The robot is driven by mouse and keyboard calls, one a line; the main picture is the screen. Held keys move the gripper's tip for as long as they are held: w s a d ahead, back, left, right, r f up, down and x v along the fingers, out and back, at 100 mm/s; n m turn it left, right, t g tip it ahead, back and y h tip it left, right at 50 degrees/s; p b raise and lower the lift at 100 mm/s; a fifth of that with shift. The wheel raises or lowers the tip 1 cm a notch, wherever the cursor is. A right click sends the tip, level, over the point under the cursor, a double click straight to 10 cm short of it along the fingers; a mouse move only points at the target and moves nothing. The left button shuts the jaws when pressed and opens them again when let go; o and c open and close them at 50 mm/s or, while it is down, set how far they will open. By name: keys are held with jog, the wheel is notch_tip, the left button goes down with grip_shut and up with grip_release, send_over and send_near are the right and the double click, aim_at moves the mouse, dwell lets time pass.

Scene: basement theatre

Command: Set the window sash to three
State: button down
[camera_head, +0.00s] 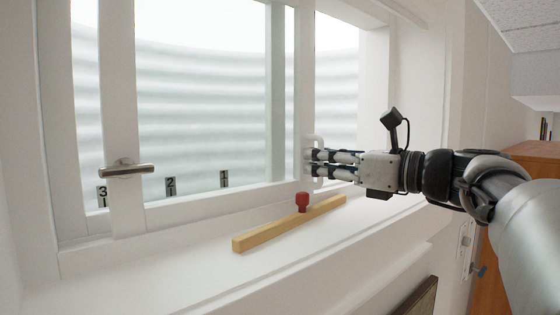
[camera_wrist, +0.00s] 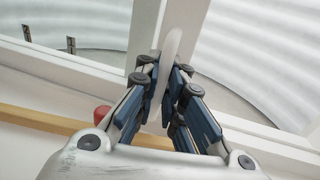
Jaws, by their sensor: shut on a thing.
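The white-framed window sash (camera_head: 305,90) stands in the window opening, with a white pull handle (camera_head: 318,145) on its right upright. My gripper (camera_head: 312,162) is shut on this handle. In the wrist view the curved handle (camera_wrist: 172,50) passes between the fingers of my gripper (camera_wrist: 166,80). Small plates marked 3 (camera_head: 102,196), 2 (camera_head: 170,186) and 1 (camera_head: 224,179) stand along the bottom of the window, left of the handle. A metal lever handle (camera_head: 126,170) lies level on the left upright.
A wooden bar (camera_head: 270,232) with a red knob (camera_head: 302,202) lies on the white sill (camera_head: 190,268), below and in front of the sash. It also shows in the wrist view (camera_wrist: 40,119). A brown wooden cabinet (camera_head: 535,150) is at the far right.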

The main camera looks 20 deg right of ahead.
jog(key=shift+a, duration=0.25)
jog(key=c, duration=2)
grip_release()
jog(key=shift+s+d, duration=0.15)
jog(key=v, duration=1.2)
